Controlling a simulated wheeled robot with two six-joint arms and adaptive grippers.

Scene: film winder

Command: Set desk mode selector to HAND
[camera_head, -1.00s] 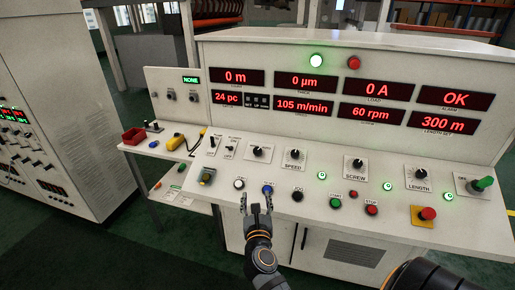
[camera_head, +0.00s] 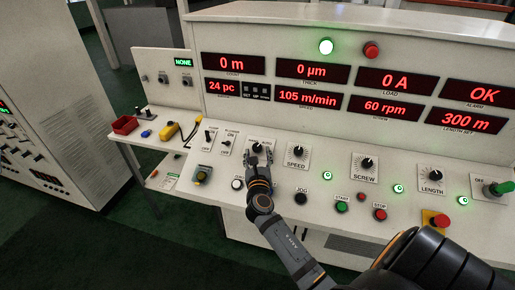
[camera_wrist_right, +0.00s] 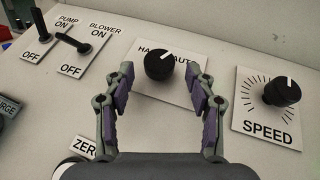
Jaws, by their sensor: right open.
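The mode selector is a black round knob (camera_wrist_right: 160,65) on a white plate in the right wrist view. Its label is partly covered by the knob, with "HA" to the left and "AUT" to the right. Its white mark points up and slightly right. My right gripper (camera_wrist_right: 162,82) is open, with one finger on each side just in front of the knob; I cannot tell whether they touch it. My left gripper is not in view.
The SPEED knob (camera_wrist_right: 281,90) is close on the right. The PUMP switch (camera_wrist_right: 38,25) and BLOWER switch (camera_wrist_right: 73,43) stand to the left. A black JOG button (camera_head: 301,197) is below on the desk (camera_head: 240,215).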

